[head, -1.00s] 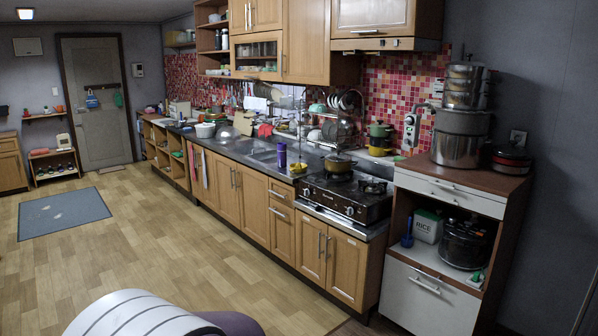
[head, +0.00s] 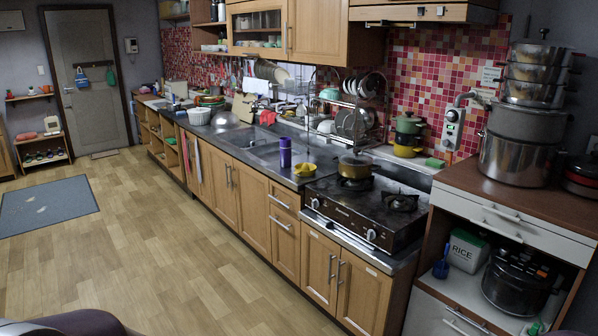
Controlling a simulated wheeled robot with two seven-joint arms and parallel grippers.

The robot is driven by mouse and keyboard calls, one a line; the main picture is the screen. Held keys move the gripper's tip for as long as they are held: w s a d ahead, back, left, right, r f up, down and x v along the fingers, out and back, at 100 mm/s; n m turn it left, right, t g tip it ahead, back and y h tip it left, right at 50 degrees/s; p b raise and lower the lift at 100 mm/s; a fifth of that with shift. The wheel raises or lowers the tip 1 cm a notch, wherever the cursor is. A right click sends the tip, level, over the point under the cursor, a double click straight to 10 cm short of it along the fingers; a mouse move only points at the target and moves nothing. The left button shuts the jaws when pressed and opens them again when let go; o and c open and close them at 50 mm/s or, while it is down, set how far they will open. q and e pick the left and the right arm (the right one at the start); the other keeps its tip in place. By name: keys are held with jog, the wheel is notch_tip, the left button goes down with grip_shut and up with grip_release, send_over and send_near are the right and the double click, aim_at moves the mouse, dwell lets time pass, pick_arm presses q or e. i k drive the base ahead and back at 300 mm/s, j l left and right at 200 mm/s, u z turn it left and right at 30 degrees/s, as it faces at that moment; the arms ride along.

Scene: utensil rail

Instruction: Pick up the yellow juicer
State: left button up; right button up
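A small yellow object, which looks like the yellow juicer (head: 305,170), sits on the front edge of the steel counter (head: 316,182), between the sink and the gas stove. A purple bottle (head: 285,153) stands upright just to its left. Neither of my grippers shows in the head view. Only rounded parts of my own body show at the bottom left, well away from the counter.
A gas stove (head: 365,212) with a yellow pot (head: 355,168) is right of the juicer. A dish rack (head: 350,120) stands behind. Wooden cabinets (head: 285,243) line the counter's front. The wooden floor (head: 170,230) before them is clear.

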aim_at(304, 169)
jog(key=i+j+u, duration=0.1)
jog(key=i+u, duration=0.15)
jog(key=i, duration=0.35)
jog(key=i+u, duration=0.2)
jog(key=i, duration=0.35)
jog(key=i+l+u, duration=0.25)
jog(key=i, duration=0.35)
jog(key=i+l+u, duration=0.2)
jog(key=i, duration=0.35)
jog(key=j, duration=0.1)
